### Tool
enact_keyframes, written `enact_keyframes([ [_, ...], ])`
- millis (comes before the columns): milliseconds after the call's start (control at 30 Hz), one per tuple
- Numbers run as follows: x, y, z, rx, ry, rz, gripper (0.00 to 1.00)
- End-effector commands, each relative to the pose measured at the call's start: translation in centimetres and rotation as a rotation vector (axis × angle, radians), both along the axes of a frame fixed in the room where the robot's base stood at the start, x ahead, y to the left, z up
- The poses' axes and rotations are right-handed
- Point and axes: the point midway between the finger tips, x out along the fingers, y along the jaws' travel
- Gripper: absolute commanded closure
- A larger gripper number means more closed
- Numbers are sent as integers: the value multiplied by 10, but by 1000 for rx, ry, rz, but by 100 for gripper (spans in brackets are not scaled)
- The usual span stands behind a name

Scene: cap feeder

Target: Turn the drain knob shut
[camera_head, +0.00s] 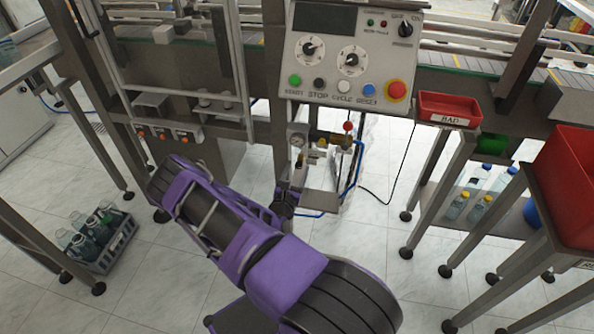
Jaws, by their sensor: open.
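A pressure gauge (297,140) sits on an air unit under the control panel, with a grey body (298,172) below it. I cannot make out the drain knob for certain; it may be low on this unit, small or hidden. My purple arm reaches up from the bottom of the view and folds back toward the unit. What appears to be my gripper (285,202) is a small dark shape just below the air unit, partly hidden by my arm. It is open; I cannot tell whether it touches anything.
The control panel (345,55) hangs above, with dials and buttons. A red-knobbed valve (348,127) and blue hose are right of the unit. A red bin (449,108) marked BAD stands right; a bottle crate (100,240) is on the floor left.

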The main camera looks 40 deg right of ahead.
Motion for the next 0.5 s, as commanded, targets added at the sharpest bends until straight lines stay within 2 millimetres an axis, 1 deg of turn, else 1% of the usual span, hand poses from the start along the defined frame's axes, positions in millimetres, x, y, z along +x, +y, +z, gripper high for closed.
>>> enact_keyframes([
  [300, 2, -3, 0, -1, 1, 0, 39],
  [333, 2, -3, 0, -1, 1, 0, 41],
  [467, 2, -3, 0, -1, 1, 0, 64],
  [500, 2, -3, 0, -1, 1, 0, 72],
])
